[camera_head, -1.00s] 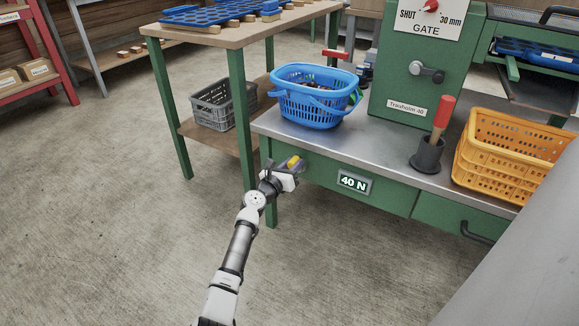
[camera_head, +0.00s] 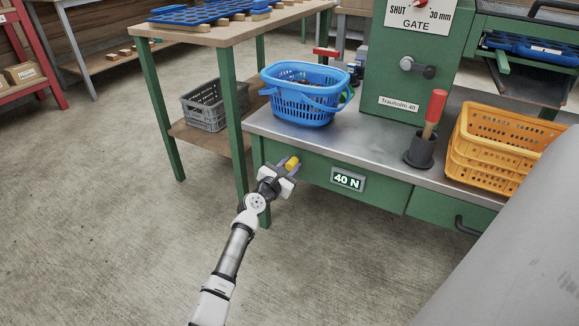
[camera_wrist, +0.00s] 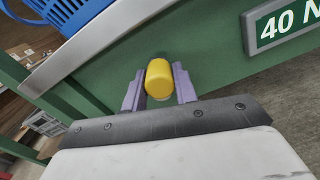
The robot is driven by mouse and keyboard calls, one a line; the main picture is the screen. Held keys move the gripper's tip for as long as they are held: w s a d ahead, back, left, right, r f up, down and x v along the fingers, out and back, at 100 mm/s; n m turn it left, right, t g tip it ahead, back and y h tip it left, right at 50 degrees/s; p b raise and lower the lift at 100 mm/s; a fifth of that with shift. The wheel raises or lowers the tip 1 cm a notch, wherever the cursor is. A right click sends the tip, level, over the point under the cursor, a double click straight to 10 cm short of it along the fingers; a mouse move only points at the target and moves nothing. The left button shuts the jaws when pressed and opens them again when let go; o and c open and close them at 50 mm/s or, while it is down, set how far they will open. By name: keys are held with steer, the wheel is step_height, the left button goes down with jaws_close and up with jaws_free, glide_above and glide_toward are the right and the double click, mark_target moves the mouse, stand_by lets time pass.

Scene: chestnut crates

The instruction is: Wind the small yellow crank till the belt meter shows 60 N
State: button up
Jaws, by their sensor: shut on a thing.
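The small yellow crank (camera_head: 292,163) is on the green front panel below the bench top, left of the belt meter. Only its yellow knob shows clearly; its arm is hidden behind my gripper. My gripper (camera_head: 287,167) is shut on it. In the wrist view the knob (camera_wrist: 159,77) sits between the two purple-grey fingers of my gripper (camera_wrist: 159,90). The belt meter (camera_head: 347,180) reads 40 N. Part of the meter (camera_wrist: 284,24) also shows in the wrist view, cut off at the right edge.
A blue basket (camera_head: 305,108) stands on the bench top (camera_head: 350,140) above the crank. A red-handled tool in a dark holder (camera_head: 421,150) and orange crates (camera_head: 484,172) stand farther right. A green table leg (camera_head: 232,100) is close on the left. The floor in front is clear.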

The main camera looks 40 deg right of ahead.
steer(key=shift+s+d, duration=0.1)
steer(key=o, duration=1)
steer(key=shift+c, duration=0.2)
steer(key=shift+a, duration=0.2)
